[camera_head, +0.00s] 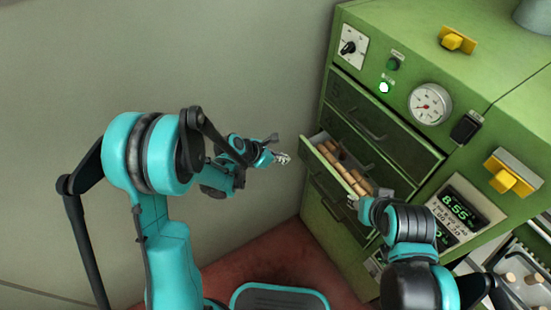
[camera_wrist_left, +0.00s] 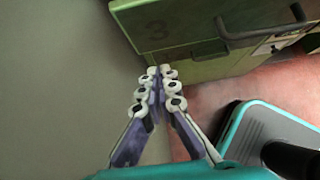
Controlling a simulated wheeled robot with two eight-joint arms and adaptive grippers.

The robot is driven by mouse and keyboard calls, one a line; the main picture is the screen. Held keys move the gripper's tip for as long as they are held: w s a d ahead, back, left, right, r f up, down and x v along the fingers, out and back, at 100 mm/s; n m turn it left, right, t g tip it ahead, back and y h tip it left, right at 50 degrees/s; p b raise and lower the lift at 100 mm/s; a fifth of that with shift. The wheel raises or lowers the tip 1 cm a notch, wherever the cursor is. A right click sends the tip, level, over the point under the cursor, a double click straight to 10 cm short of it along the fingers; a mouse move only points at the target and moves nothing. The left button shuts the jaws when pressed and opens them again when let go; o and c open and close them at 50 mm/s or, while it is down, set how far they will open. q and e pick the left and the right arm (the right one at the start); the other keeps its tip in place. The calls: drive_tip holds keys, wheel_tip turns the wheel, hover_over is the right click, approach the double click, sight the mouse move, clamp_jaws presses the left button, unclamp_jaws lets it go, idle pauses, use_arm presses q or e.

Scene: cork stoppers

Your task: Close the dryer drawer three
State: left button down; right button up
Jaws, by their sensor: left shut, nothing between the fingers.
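The green dryer (camera_head: 440,65) stands at the right of the head view. One of its drawers (camera_head: 322,172) is pulled open, with several cork stoppers (camera_head: 338,157) inside. In the left wrist view a green drawer front (camera_wrist_left: 180,22) carries a "3" and a dark bar handle (camera_wrist_left: 262,28). My left gripper (camera_head: 284,158) is shut and empty, just left of the open drawer's front; its fingertips (camera_wrist_left: 161,73) show below the numbered front. My right gripper (camera_head: 353,201) is beside the front right end of the open drawer; its fingers are too small to read.
A closed drawer (camera_head: 385,125) with a handle is above the open one, and other drawer fronts (camera_head: 330,215) are below. A gauge (camera_head: 430,103), yellow knobs and a display (camera_head: 458,208) are on the dryer. A rack with corks (camera_head: 520,285) is at lower right. Plain wall (camera_head: 240,60) is left.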

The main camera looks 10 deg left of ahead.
sight(304, 156)
use_arm(q)
drive_tip(key=shift+w+d+f+b, duration=0.3)
drive_tip(key=shift+w+d+f, duration=0.1)
drive_tip(key=shift+w+d, duration=0.35)
drive_tip(key=shift+w+d+f+b, duration=0.35)
drive_tip(key=shift+w+d, duration=0.25)
drive_tip(key=shift+d, duration=0.4)
drive_tip(key=shift+w+d+f+b, duration=0.25)
drive_tip(key=shift+w+d+f, duration=0.2)
drive_tip(key=shift+w+d, duration=0.3)
drive_tip(key=shift+s+d, duration=0.1)
drive_tip(key=shift+s, duration=0.05)
drive_tip(key=shift+d, duration=0.1)
drive_tip(key=w+d, duration=0.2)
drive_tip(key=d, duration=0.1)
drive_tip(key=w+d, duration=0.3)
drive_tip(key=shift+w+d, duration=0.15)
drive_tip(key=shift+d, duration=0.1)
drive_tip(key=shift+w+d, duration=0.15)
drive_tip(key=shift+d, duration=0.1)
drive_tip(key=shift+r, duration=0.1)
drive_tip(key=shift+w, duration=0.1)
